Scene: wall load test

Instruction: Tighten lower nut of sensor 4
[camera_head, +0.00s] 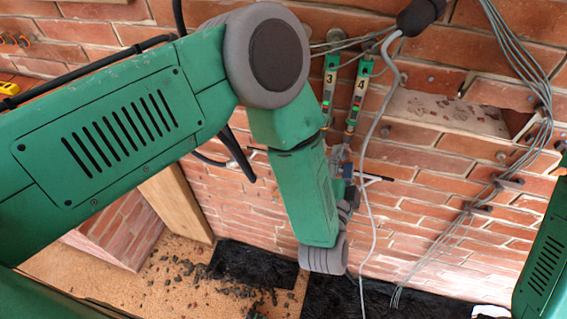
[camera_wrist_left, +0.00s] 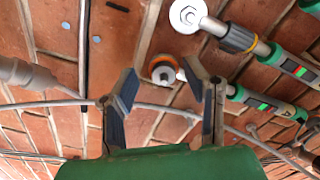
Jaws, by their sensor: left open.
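Sensor 4 (camera_head: 357,100), a green tube labelled "4" with a small light, hangs on the brick wall beside sensor 3 (camera_head: 328,92). Its lower end is behind my left forearm and gripper in the head view. In the left wrist view, my left gripper (camera_wrist_left: 164,88) is open, with a round end fitting with an orange ring (camera_wrist_left: 163,70) framed between its fingertips. I cannot tell whether they touch. That fitting's tube has a green light. A second tube with a dark collar (camera_wrist_left: 238,39) lies above it. I cannot read labels there. My right gripper is out of view.
A thin grey cable (camera_head: 368,150) hangs past the sensors, and a bundle of cables (camera_head: 520,60) runs down the wall at right. A wooden post (camera_head: 178,203) stands at lower left. Dark rubble (camera_head: 190,275) lies on the floor. A cable (camera_wrist_left: 60,102) crosses the wrist view.

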